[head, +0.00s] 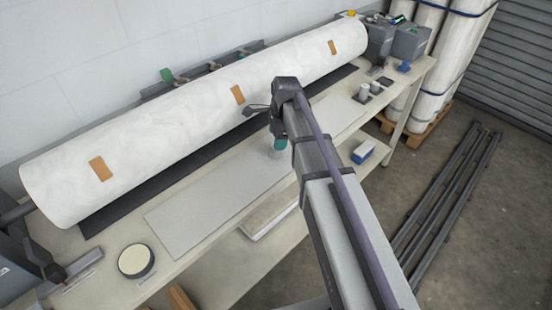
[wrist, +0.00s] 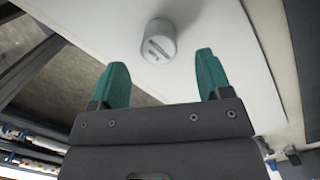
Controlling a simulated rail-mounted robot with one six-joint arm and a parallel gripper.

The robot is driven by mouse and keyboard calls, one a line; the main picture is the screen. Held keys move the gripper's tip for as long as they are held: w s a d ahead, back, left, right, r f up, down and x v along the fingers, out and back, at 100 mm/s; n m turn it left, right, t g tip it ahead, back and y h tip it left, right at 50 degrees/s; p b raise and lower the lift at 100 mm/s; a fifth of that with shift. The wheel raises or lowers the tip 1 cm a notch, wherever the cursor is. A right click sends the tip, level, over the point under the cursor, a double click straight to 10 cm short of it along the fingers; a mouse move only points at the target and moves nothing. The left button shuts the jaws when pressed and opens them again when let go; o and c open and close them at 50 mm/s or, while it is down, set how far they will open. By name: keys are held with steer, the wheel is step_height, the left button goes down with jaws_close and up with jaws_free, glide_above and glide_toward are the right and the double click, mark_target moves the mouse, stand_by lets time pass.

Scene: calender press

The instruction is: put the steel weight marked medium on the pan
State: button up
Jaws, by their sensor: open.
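A grey steel cylinder weight (wrist: 158,40) stands on a pale sheet in the wrist view, with dark bar-like marks on its top that I cannot read surely. My gripper (wrist: 161,62) is open, its two green fingers apart, with the weight just beyond the fingertips and not held. In the head view my gripper (head: 280,145) is over the middle of the bench, and the weight is mostly hidden beneath it. Two more grey weights stand on dark pads at the bench's right: one weight (head: 364,91) and another (head: 375,87). A round cream-topped, dark-rimmed pan (head: 136,261) is at the front left.
A long white roll (head: 200,115) lies along the back of the bench. A pale sheet (head: 195,222) covers the middle front, with clear room between weight and pan. Grey boxes (head: 410,45) stand at the far right end. A blue-and-white box (head: 362,152) sits lower down.

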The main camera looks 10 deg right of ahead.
steer(key=shift+f, duration=0.15)
steer(key=f+b, duration=0.5)
steer(key=shift+a+f, duration=0.15)
steer(key=shift+a, duration=0.2)
steer(key=shift+r, duration=0.2)
jaws_close()
step_height(320, 180, up, 10)
steer(key=p, duration=1)
steer(key=shift+r+p, duration=0.2)
steer(key=shift+p, duration=0.15)
